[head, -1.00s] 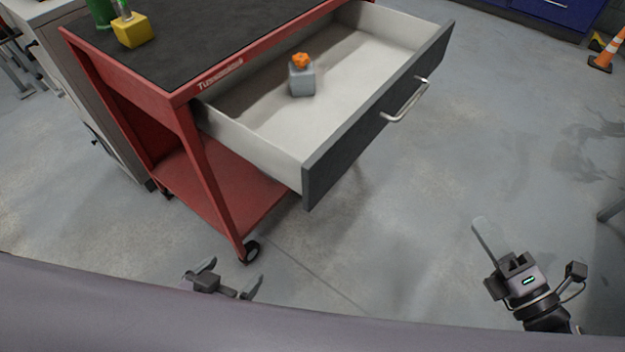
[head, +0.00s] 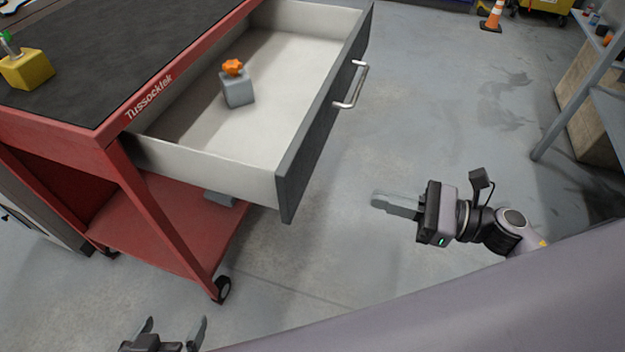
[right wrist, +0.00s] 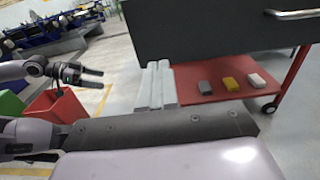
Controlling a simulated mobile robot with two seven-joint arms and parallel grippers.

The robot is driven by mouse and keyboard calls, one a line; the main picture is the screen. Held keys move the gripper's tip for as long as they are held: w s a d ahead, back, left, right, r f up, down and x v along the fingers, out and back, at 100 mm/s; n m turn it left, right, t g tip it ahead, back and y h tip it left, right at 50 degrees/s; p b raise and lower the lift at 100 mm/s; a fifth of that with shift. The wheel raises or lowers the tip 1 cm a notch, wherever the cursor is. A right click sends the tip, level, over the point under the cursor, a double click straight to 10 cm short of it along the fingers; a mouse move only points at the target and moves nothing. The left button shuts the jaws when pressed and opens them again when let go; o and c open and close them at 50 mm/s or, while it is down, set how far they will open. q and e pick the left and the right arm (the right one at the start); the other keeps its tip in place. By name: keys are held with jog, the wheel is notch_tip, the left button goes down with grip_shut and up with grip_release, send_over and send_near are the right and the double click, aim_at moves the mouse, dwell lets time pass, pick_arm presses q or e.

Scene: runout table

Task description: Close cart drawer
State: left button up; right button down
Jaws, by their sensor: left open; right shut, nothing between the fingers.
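The red cart (head: 120,165) stands at the left of the head view. Its drawer (head: 318,120) is pulled far out, with a dark front and a silver handle (head: 350,85). A grey block with an orange knob (head: 237,88) sits in the drawer. My right gripper (head: 376,200) is shut and empty, to the right of the drawer front and apart from it. In the right wrist view its fingers (right wrist: 157,68) show below the dark drawer front (right wrist: 200,30). My left gripper (head: 174,326) is open and empty at the bottom left, in front of the cart.
A yellow block (head: 27,70) stands on the cart's black top. Grey, yellow and white blocks (right wrist: 230,84) lie on the cart's lower shelf. A grey-framed table (head: 575,100) is at the right. An orange cone (head: 492,16) stands at the back. The floor between is clear.

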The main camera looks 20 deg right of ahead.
aim_at(300, 178)
jog(key=p+x, duration=0.1)
jog(key=x, duration=1.1)
jog(key=shift+a+p, duration=0.1)
jog(key=shift+p, duration=0.2)
pick_arm(q)
jog(key=shift+r, duration=0.85)
pick_arm(e)
jog(key=shift+w, duration=0.1)
jog(key=shift+w+a, duration=0.1)
jog(key=shift+a, duration=0.05)
